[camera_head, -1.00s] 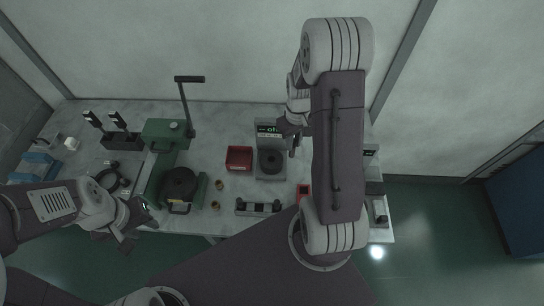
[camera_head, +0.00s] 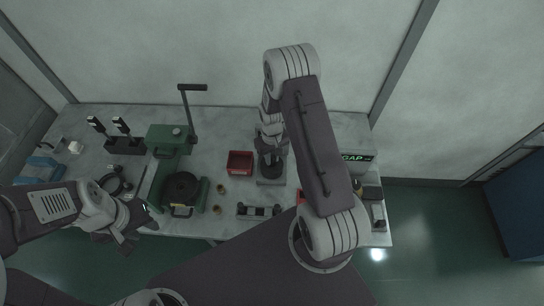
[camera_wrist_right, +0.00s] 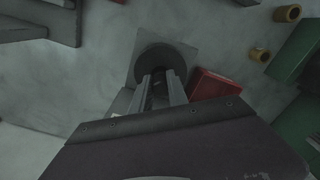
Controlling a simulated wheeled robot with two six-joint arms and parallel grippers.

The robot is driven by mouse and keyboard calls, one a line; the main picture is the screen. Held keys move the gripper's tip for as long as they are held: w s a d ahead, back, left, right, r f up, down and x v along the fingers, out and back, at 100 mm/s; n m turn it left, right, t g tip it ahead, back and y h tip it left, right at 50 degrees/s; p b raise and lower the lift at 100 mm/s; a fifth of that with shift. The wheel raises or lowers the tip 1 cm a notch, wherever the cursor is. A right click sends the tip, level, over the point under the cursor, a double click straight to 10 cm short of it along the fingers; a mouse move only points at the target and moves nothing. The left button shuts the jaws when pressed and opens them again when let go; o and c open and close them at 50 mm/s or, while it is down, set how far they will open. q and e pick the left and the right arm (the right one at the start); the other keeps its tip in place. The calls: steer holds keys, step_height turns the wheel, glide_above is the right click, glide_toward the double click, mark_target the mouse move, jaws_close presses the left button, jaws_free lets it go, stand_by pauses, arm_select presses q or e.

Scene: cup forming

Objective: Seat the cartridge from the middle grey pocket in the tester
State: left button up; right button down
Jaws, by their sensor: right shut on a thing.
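My right gripper (camera_wrist_right: 158,90) is shut on a small dark thing, apparently the cartridge (camera_wrist_right: 158,97), mostly hidden between the fingers. In the right wrist view the fingers lie over a round black disc (camera_wrist_right: 163,55) on a grey base (camera_wrist_right: 193,48). The disc (camera_head: 268,167) also shows in the head view, partly under my right gripper. I cannot tell whether the held thing touches it. A low rack with dark ends and grey parts (camera_head: 259,210) stands at the table's front; its pockets are too small to read. My left gripper (camera_head: 137,224) looks open and empty near the front left edge.
A red bin (camera_head: 240,162) stands left of the disc stand. A unit with a green "GAP" display (camera_head: 357,157) stands at the right, partly behind my right arm.

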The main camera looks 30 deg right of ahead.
steer(key=shift+f, duration=0.15)
steer(key=c, duration=1.3)
jaws_free()
